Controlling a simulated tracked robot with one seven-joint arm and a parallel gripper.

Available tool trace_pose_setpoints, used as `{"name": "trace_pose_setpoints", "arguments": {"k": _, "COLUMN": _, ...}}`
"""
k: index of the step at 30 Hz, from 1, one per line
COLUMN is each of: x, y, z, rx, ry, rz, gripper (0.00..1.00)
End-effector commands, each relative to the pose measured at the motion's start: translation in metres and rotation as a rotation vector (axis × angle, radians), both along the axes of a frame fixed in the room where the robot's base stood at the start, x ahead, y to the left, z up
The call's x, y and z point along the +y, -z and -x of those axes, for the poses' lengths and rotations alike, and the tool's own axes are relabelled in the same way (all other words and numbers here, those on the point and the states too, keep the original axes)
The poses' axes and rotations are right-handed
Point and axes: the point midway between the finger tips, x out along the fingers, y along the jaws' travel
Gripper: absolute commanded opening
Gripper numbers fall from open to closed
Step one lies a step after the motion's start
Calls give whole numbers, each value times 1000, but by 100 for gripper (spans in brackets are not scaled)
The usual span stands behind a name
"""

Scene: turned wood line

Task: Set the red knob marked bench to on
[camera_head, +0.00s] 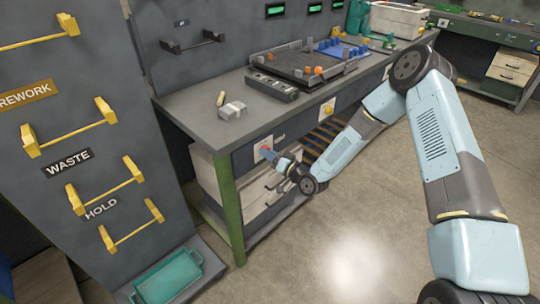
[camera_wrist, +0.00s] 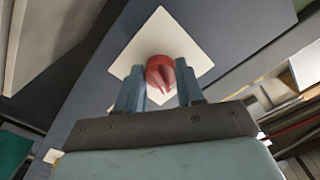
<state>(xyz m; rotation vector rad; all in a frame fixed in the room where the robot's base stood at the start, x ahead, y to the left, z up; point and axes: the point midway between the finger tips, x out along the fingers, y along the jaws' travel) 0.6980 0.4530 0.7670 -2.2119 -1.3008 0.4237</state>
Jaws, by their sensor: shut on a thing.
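The red knob (camera_wrist: 160,70) sits on a white square plate (camera_wrist: 180,38) on the dark front of the bench. In the wrist view its pointer ridge shows between my fingers. My gripper (camera_wrist: 159,88) is shut on the knob, with one blue-grey finger on each side. In the head view the knob (camera_head: 265,148) shows as a small red spot on its plate (camera_head: 259,144), partly covered by my gripper (camera_head: 273,155). A small label (camera_head: 279,136) is beside the plate, too small to read. On and off marks cannot be made out.
A second plate with a yellow knob (camera_head: 327,108) is further right on the bench front. A green leg (camera_head: 229,205) stands to the left. A panel with yellow handles (camera_head: 132,225) is at the far left. The floor (camera_head: 330,240) in front is clear.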

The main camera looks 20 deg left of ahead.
Motion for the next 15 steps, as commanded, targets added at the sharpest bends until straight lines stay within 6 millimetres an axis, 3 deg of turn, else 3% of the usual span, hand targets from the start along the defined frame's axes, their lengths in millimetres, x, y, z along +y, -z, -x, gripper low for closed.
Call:
{"name": "trace_pose_setpoints", "arguments": {"k": 10, "x": -2, "y": 0, "z": -3, "rx": 1, "ry": 7, "rz": 0, "gripper": 7}}
{"name": "trace_pose_setpoints", "arguments": {"k": 11, "x": -2, "y": 0, "z": -3, "rx": 1, "ry": 7, "rz": 0, "gripper": 39}}
{"name": "trace_pose_setpoints", "arguments": {"k": 15, "x": -2, "y": 0, "z": -3, "rx": 2, "ry": 6, "rz": -1, "gripper": 53}}
